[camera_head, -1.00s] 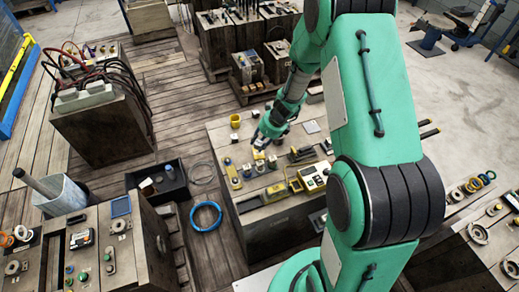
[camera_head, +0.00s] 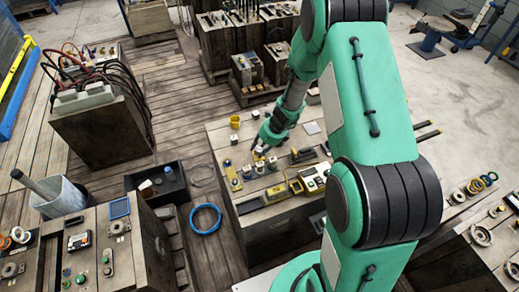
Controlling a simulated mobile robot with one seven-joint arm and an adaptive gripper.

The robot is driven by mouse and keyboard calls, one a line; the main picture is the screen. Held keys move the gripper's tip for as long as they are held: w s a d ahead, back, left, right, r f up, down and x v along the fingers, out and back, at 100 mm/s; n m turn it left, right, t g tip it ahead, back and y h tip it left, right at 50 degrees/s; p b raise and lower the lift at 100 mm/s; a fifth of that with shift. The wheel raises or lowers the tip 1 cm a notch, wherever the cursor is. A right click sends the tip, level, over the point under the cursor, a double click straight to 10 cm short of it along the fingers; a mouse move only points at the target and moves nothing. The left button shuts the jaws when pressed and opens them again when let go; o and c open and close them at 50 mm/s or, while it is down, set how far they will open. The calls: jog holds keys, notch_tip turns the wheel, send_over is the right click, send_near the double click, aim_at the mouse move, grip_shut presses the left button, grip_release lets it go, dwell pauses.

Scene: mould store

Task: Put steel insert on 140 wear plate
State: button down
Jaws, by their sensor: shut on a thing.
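My gripper (camera_head: 262,150) points down over the middle wooden block, shut on a small piece at its fingertips. The piece is mostly hidden and too small to make out; it may be the steel insert. Below and left of the gripper lies a yellow plate with round parts (camera_head: 233,177). A flat grey plate (camera_head: 311,128) lies right of the gripper on the same block. I cannot tell by sight which plate is the 140 wear plate.
The middle block (camera_head: 218,133) also bears a yellow cup (camera_head: 235,122), small knobs (camera_head: 259,167) and a yellow-framed device (camera_head: 314,178). A black bin (camera_head: 172,181) and a blue ring (camera_head: 206,219) are on the floor to the left.

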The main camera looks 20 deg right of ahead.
jog(key=c, duration=1.3)
grip_release()
jog(key=shift+f, duration=0.1)
jog(key=shift+o, duration=0.2)
jog(key=p+v, duration=0.4)
jog(key=v, duration=0.8)
jog(key=shift+a+r, duration=0.1)
jog(key=shift+r, duration=0.15)
